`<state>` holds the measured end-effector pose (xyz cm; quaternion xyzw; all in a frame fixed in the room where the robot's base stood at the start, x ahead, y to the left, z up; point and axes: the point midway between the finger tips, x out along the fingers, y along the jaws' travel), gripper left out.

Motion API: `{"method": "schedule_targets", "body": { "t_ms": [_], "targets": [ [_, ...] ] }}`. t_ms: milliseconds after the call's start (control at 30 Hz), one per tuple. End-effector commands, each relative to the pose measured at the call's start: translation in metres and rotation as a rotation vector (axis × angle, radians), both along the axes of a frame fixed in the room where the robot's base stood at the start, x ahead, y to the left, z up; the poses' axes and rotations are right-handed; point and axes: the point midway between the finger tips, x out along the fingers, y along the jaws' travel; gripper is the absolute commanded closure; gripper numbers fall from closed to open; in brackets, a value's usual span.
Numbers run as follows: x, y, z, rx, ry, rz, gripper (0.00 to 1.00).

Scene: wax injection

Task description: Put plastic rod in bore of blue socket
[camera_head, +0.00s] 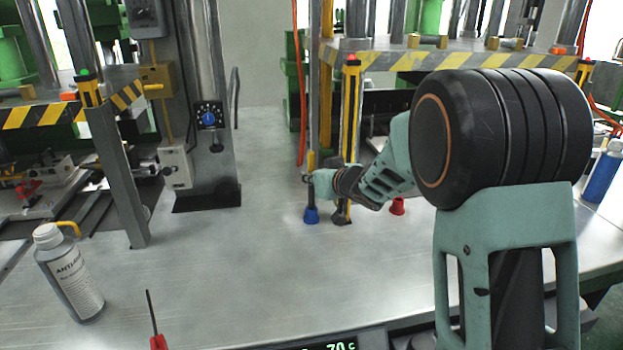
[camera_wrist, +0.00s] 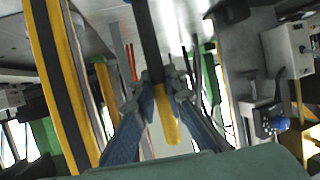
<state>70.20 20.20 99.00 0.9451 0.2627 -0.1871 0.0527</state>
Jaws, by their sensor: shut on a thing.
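My gripper (camera_head: 316,184) is shut on the plastic rod, which has a yellow top (camera_head: 311,160) and a dark shaft (camera_head: 311,198). The rod stands about upright over the blue socket (camera_head: 311,215) on the metal table. Its lower end meets the top of the socket in the head view; I cannot tell whether it is inside the bore. In the wrist view, my gripper (camera_wrist: 155,90) holds the rod between its two fingers. The yellow end (camera_wrist: 165,122) is close to the camera and the dark shaft (camera_wrist: 149,35) runs away. The socket is not clear there.
A yellow-and-black post (camera_head: 350,120) stands just right of the rod. A red socket (camera_head: 397,206) is further right. The table's middle (camera_head: 230,260) is clear.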

Motion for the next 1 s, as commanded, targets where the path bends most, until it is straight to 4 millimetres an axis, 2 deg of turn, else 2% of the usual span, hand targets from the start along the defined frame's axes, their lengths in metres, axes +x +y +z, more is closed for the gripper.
{"method": "schedule_targets", "body": {
  "t_ms": [167, 200, 367, 600, 733, 867, 1000],
  "targets": [
    [0.000, 0.000, -0.004, 0.000, 0.000, 0.000, 1.00],
    [0.000, 0.000, -0.005, -0.001, 0.001, 0.000, 0.88],
    [0.000, 0.000, -0.004, -0.001, 0.001, 0.000, 0.71],
    [0.000, 0.000, -0.004, -0.001, 0.001, 0.000, 0.71],
    [0.000, 0.000, 0.003, 0.000, 0.000, 0.000, 0.71],
    [-0.013, -0.009, 0.009, 0.001, 0.000, -0.003, 0.71],
    [-0.035, -0.023, 0.020, 0.000, -0.001, -0.003, 0.71]
  ]
}}
